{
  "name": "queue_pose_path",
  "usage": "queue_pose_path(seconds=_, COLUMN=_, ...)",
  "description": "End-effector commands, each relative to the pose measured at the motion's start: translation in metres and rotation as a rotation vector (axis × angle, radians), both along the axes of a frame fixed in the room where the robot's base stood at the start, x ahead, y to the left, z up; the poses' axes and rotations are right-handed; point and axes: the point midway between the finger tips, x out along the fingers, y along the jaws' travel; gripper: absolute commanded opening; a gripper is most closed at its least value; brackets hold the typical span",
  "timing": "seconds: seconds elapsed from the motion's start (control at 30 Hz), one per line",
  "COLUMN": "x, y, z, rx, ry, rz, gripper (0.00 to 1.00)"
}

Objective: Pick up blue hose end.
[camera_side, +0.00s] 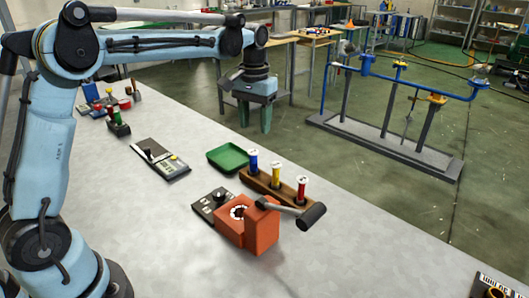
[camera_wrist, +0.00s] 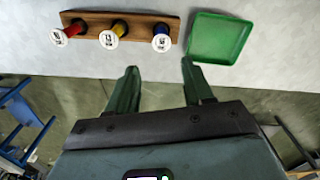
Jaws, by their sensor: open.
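My gripper (camera_side: 255,126) hangs open and empty, its green fingers pointing down, past the far edge of the grey table. In the wrist view its two fingers (camera_wrist: 159,67) are spread apart with nothing between them. A blue tube assembly (camera_side: 423,86) runs across the stand on the floor at right, apart from my gripper. I cannot make out a distinct blue hose end in either view.
A wooden rack (camera_side: 262,184) holds blue, yellow and red capped cylinders. A green tray (camera_side: 228,158) lies beside it. An orange block device (camera_side: 262,230) with a black-handled hammer-like piece stands in front. Floor lies open between table and the grey stand base (camera_side: 385,147).

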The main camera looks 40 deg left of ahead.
Motion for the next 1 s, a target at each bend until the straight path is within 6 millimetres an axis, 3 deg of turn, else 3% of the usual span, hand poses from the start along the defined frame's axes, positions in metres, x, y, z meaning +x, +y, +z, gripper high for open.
queue_pose_path(seconds=0.33, x=-0.001, y=0.000, z=-0.051, rx=0.000, ry=-0.001, rz=-0.001, gripper=0.51)
queue_pose_path(seconds=0.67, x=-0.002, y=0.001, z=-0.073, rx=0.000, ry=-0.001, rz=-0.001, gripper=0.51)
queue_pose_path(seconds=1.0, x=-0.006, y=0.002, z=-0.113, rx=0.001, ry=-0.002, rz=-0.001, gripper=0.51)
